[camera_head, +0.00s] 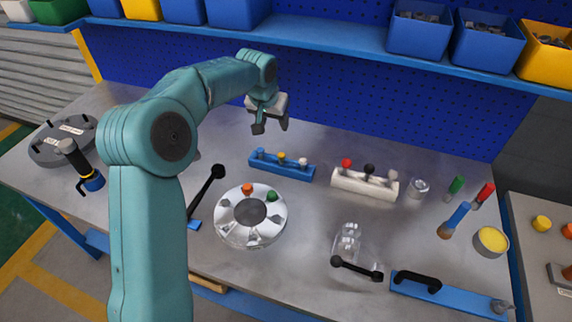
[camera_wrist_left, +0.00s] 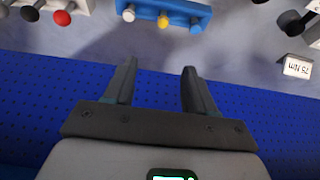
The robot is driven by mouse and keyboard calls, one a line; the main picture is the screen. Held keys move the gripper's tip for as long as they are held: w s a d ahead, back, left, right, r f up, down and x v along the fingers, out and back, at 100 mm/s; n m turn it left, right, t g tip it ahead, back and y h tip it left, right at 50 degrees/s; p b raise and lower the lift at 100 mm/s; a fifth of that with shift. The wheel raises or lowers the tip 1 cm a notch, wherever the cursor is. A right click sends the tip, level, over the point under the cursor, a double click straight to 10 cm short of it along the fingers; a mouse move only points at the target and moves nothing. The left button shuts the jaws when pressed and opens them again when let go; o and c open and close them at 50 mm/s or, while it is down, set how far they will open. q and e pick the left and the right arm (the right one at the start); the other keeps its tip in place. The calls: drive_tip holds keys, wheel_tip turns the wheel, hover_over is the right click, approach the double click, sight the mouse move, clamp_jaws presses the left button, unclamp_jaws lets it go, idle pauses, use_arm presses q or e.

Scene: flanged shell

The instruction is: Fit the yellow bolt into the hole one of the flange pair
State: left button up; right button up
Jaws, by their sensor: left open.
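The yellow bolt (camera_head: 281,157) stands in the middle of a blue rack (camera_head: 298,172), between a blue-grey bolt and a white one. It also shows in the left wrist view (camera_wrist_left: 163,20), near the top edge. My left gripper (camera_head: 270,127) is open and empty, above the table behind the rack and apart from the bolt. Its two fingers show spread in the left wrist view (camera_wrist_left: 160,72). A round silver flange (camera_head: 232,233) lies in front of the rack, with an orange bolt (camera_head: 248,189) and a green bolt (camera_head: 271,196) on its rim. I cannot tell which hole is hole one. My right gripper is not in view.
A white rack (camera_head: 350,184) with red, black and grey heads stands right of the blue rack. A black-handled tool (camera_head: 207,190) lies left of the flange. A blue pegboard (camera_head: 330,100) stands behind.

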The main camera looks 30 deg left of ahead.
use_arm(q)
wheel_tip(320, 180, down, 2)
drive_tip(key=b, duration=0.1)
hover_over(281, 155)
drive_tip(key=s, duration=0.2)
wheel_tip(281, 155, down, 12)
drive_tip(key=p+x, duration=0.2)
drive_tip(key=x, duration=0.2)
drive_tip(key=shift+w+d+f+p, duration=0.1)
drive_tip(key=shift+d+f+p, duration=0.1)
drive_tip(key=shift+f+p, duration=0.15)
drive_tip(key=shift+w+f, duration=0.1)
drive_tip(key=shift+f, duration=0.1)
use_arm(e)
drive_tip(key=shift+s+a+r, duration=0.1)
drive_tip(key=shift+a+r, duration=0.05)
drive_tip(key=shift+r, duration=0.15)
use_arm(q)
drive_tip(key=shift+r, duration=0.1)
drive_tip(key=c, duration=0.5)
clamp_jaws()
